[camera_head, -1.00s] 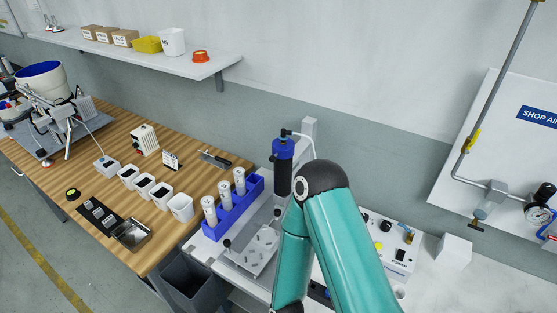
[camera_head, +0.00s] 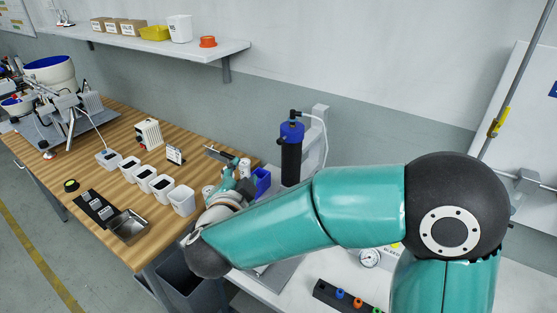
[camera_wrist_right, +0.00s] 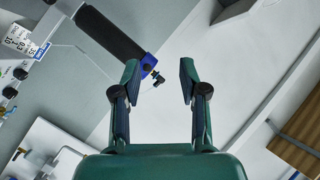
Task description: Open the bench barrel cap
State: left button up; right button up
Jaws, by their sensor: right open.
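The bench barrel (camera_head: 291,163) is a dark upright cylinder on a grey stand behind my right forearm. Its blue cap (camera_head: 292,132) has a dark fitting with a hose on top. My right gripper (camera_head: 232,172) is left of the barrel, near the blue rack, and apart from it. In the right wrist view my gripper (camera_wrist_right: 160,72) is open and empty. There the barrel (camera_wrist_right: 108,33) shows tilted, with its blue cap (camera_wrist_right: 148,65) and fitting beyond the left finger. My left gripper is out of view.
The blue rack (camera_head: 262,182) is partly hidden by my right arm. White bins (camera_head: 162,187) and a metal tray (camera_head: 129,226) are on the wooden bench (camera_head: 105,182). A wall shelf (camera_head: 180,53) is above. A gauge (camera_head: 369,257) is on the white bench.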

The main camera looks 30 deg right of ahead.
aim_at(281, 144)
jog(key=s+d+r+m+g+h, duration=0.2)
jog(key=s+r+m, duration=0.2)
jog(key=s, duration=0.1)
jog(key=x, duration=0.5)
jog(key=p+x, duration=0.1)
jog(key=x, duration=1)
jog(key=shift+w+d+f, duration=0.15)
jog(key=shift+w+f, duration=0.1)
jog(key=shift+f, duration=0.1)
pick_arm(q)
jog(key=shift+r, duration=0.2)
pick_arm(e)
jog(key=shift+f, duration=0.1)
grip_shut()
